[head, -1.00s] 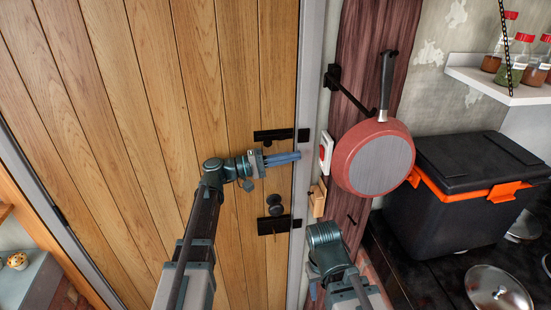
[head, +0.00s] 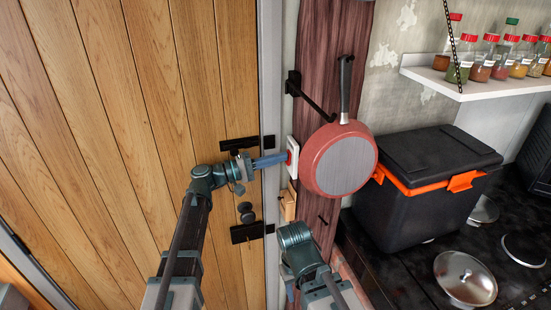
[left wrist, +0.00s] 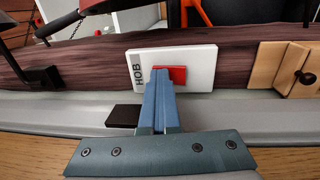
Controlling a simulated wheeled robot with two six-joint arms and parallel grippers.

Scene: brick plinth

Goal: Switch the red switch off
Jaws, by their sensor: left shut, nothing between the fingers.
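The red switch (left wrist: 178,74) sits on a white plate labelled HOB (left wrist: 200,68), mounted on the dark wooden post. In the head view the white plate (head: 293,145) shows just left of the hanging pan. My left gripper (head: 284,158) is shut and empty, its fingertips at the switch. In the left wrist view the shut fingers (left wrist: 160,76) overlap the left part of the red rocker; I cannot tell whether they touch it. My right arm shows low in the head view, but its fingers are hidden.
A red pan (head: 342,160) hangs from a black hook close to the right of the switch. A wooden block with a peg (head: 288,205) is below the switch. A wooden door (head: 110,130) with black fittings is on the left. A black box (head: 425,190) stands on the right.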

